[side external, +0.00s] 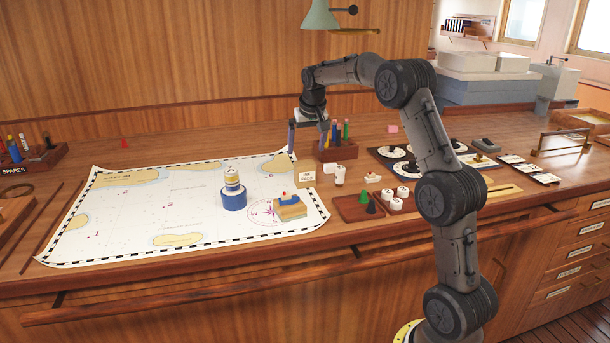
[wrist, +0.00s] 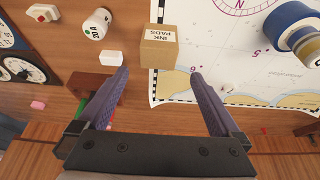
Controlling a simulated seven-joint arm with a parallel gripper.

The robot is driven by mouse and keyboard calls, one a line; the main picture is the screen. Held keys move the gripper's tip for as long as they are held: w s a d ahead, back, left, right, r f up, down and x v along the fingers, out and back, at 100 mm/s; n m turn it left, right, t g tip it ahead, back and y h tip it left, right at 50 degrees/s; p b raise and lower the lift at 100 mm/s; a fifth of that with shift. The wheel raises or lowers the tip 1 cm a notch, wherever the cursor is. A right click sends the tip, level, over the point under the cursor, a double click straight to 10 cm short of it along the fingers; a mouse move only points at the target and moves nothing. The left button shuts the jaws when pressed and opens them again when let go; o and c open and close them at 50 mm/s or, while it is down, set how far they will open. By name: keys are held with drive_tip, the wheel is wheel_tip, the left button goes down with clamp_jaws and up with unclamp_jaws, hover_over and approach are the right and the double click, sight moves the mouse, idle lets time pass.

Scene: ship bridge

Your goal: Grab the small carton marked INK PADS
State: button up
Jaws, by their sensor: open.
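The small carton marked INK PADS (wrist: 158,48) is a brown cardboard box with a white label on top. In the wrist view it stands at the chart's edge, ahead of and between my fingertips. In the side external view the carton (side external: 305,177) stands on the desk by the right edge of the chart. My gripper (wrist: 158,75) is open and empty, with its two purple-grey fingers spread. In the side external view my gripper (side external: 308,154) points down behind the carton, in front of the pen holder, and does not appear to touch the carton.
A white block (wrist: 110,54) and a white cylinder (wrist: 95,24) lie left of the carton. The chart (side external: 130,215) holds a blue and yellow stack (side external: 233,195) and a small boat on a block (side external: 290,207). A wooden pen holder (side external: 338,150) stands close to my gripper.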

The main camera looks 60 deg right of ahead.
sight(306, 164)
drive_tip(key=x, duration=0.8)
drive_tip(key=shift+s+a+f, duration=0.15)
drive_tip(key=shift+s, duration=0.25)
drive_tip(key=shift+w+f, duration=0.2)
drive_tip(key=shift+f, duration=0.35)
drive_tip(key=shift+r, duration=0.1)
drive_tip(key=c, duration=1.4)
drive_tip(key=shift+o, duration=0.2)
drive_tip(key=shift+r, duration=0.1)
